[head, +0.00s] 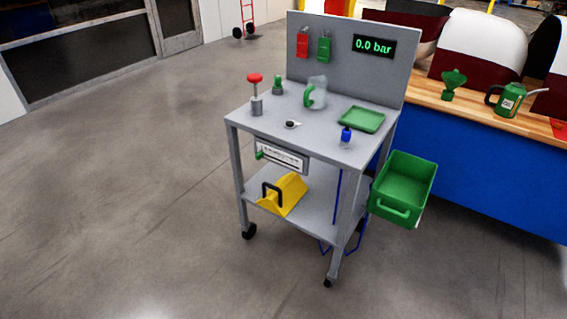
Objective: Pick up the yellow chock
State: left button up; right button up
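The yellow chock (284,194) is a wedge with a black handle on its left side. It rests on the lower shelf (315,208) of a grey wheeled cart, near the shelf's front left part. The cart's top (305,133) is above it, and a white labelled panel hangs under the top edge just above the chock. Neither of my grippers shows in the head view.
On the cart top are a red-knobbed plunger (255,92), a clear jug with green handle (315,93), a green tray (362,119) and a small blue-capped bottle (346,138). A green bin (403,188) hangs at the right. Open floor (120,200) lies left and in front.

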aim_at(281, 197)
jog(key=i+l+u, duration=0.1)
jog(key=i+l, duration=0.2)
jog(key=i+l+u, duration=0.1)
jog(key=i+l, duration=0.25)
jog(key=l, duration=0.15)
jog(key=i+l+u, duration=0.15)
jog(key=l, duration=0.3)
jog(key=i+l+u, duration=0.1)
jog(key=i+l, duration=0.3)
